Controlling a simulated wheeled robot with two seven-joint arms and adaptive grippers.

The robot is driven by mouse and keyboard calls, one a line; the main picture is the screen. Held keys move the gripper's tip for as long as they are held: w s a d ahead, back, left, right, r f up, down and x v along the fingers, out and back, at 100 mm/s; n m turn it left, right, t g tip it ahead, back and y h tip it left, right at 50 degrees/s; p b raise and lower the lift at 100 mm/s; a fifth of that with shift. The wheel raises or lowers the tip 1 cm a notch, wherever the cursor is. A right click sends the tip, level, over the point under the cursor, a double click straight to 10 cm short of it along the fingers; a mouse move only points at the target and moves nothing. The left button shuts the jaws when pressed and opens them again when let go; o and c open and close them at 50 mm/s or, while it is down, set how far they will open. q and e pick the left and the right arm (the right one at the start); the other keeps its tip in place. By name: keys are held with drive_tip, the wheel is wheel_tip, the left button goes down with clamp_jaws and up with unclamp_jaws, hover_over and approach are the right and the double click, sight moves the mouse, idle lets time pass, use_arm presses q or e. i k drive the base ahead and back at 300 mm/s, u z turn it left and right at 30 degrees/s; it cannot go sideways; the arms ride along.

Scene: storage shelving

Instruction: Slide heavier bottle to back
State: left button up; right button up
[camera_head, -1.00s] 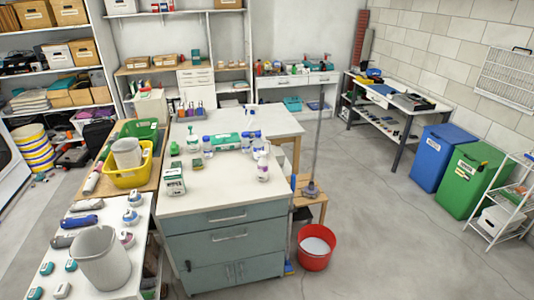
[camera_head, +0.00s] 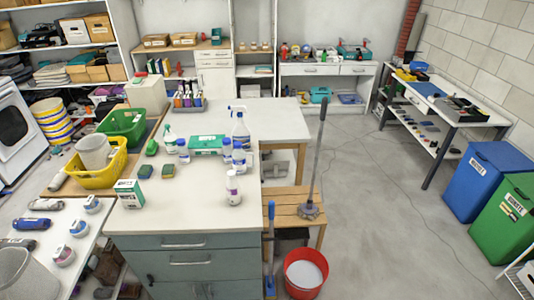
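Several bottles stand on the white top of the grey-green cabinet (camera_head: 200,218). A white bottle with a purple label (camera_head: 233,189) stands upright near the right edge. Behind it are a large spray bottle with a blue trigger (camera_head: 240,130), a small bottle with a blue cap (camera_head: 227,151) and another bottle (camera_head: 239,160). Another blue-capped bottle (camera_head: 183,151) and a green-and-white spray bottle (camera_head: 169,138) stand further left. I cannot tell by sight which bottle is heavier. Neither of my grippers is in view.
A green box (camera_head: 207,144), sponges (camera_head: 145,171) and a green-and-white carton (camera_head: 129,193) share the top. A yellow basket (camera_head: 94,178) stands left. A red bucket (camera_head: 305,272), a wooden stool (camera_head: 290,206) and a mop (camera_head: 318,160) stand right. The floor right of them is clear.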

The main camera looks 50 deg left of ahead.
sight(233, 188)
drive_tip(key=i, duration=2.1)
drive_tip(key=u, duration=4.15)
